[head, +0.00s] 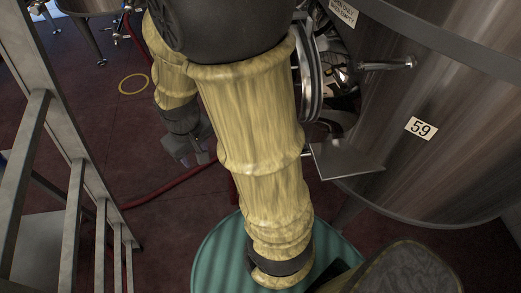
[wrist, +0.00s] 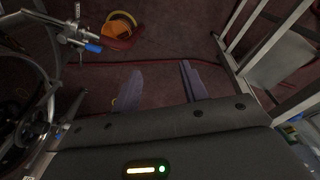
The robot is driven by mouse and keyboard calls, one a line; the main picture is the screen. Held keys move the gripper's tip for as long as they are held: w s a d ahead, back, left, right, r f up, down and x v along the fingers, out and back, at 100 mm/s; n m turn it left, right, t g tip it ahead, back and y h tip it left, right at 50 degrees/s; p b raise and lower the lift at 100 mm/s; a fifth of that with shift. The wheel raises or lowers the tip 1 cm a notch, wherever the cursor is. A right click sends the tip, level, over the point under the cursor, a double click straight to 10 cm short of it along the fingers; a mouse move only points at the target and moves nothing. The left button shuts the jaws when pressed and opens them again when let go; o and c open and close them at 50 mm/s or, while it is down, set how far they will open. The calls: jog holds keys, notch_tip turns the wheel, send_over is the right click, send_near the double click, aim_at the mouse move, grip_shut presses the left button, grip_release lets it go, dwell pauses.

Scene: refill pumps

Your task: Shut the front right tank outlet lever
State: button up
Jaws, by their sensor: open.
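A steel tank labelled 59 (head: 440,80) fills the right of the head view. In the wrist view, a metal outlet fitting (wrist: 72,33) with a blue-tipped lever (wrist: 93,48) is at the upper left. I cannot tell for sure which tank it belongs to. My gripper (head: 188,155) hangs low, left of the tank, in the head view. In the wrist view my gripper (wrist: 161,90) is open, its two fingers wide apart with nothing between them. The blue lever is beyond and left of the fingers, not touched. My arm hides part of the tank's front in the head view.
A metal ladder frame (head: 75,190) stands at the left. A red hose (head: 165,190) crosses the dark red floor. A teal round drum top (head: 215,255) is below my arm. An orange object (wrist: 116,32) lies on the floor. A metal plate (head: 345,162) juts from the tank.

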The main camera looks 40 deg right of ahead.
jog(key=w+d+f+n+g+h+b, duration=0.3)
jog(key=w+f+h+b, duration=0.1)
jog(key=f, duration=0.5)
jog(key=w+d+f+n+g+h+b, duration=0.4)
jog(key=w+f+h, duration=0.1)
jog(key=f, duration=0.5)
jog(key=w+d+f+n+g+h+b, duration=0.3)
jog(key=w+d+f+h+b, duration=0.1)
jog(key=f, duration=0.5)
jog(key=shift+w+f+n+g+h+b, duration=0.3)
jog(key=shift+w+n+h+b, duration=0.15)
jog(key=shift+h, duration=0.65)
jog(key=p+x, duration=0.2)
jog(key=x, duration=1.5)
jog(key=shift+s+d+p, duration=0.2)
jog(key=shift+s+p, duration=0.05)
jog(key=shift+p, duration=0.05)
